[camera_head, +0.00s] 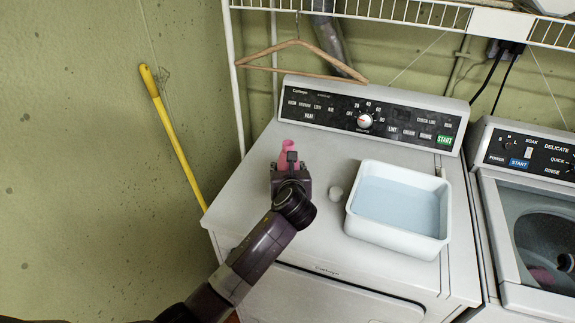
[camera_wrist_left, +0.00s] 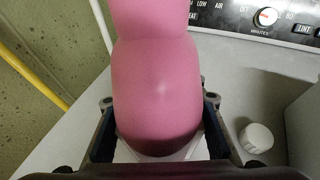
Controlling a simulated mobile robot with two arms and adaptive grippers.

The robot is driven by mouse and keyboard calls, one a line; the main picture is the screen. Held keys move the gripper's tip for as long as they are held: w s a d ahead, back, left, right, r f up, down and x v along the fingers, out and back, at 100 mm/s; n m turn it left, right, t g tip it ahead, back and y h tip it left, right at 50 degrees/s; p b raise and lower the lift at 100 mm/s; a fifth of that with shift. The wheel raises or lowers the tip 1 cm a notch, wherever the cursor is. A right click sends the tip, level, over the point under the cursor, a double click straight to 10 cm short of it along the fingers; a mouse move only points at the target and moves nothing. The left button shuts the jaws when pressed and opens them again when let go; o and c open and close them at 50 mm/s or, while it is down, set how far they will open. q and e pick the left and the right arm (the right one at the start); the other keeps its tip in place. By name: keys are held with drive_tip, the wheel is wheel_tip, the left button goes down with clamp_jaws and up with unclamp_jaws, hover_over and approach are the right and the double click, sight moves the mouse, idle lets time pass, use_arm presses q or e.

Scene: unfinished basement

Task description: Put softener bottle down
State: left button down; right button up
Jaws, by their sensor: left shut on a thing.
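The softener bottle (camera_wrist_left: 158,90) is pink and fills the middle of the left wrist view, between the two fingers of my left gripper (camera_wrist_left: 160,150). In the head view the bottle (camera_head: 287,150) shows only as a pink part beyond my left gripper (camera_head: 290,165), which hides the rest. My left gripper is shut on the bottle, over the left part of the dryer top (camera_head: 250,185). I cannot tell whether the bottle's base touches the surface. My right gripper is not in view.
A white tub of bluish liquid (camera_head: 397,205) stands on the dryer's right side. A small white cap (camera_head: 336,193) lies between tub and gripper; it also shows in the wrist view (camera_wrist_left: 256,138). A wooden hanger (camera_head: 300,62) hangs behind. A washer (camera_head: 530,200) stands right.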

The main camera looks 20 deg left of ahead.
use_arm(q)
drive_tip(key=c, duration=1.2)
unclamp_jaws()
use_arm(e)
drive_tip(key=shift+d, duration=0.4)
use_arm(q)
drive_tip(key=b+v, duration=0.1)
drive_tip(key=v, duration=1.1)
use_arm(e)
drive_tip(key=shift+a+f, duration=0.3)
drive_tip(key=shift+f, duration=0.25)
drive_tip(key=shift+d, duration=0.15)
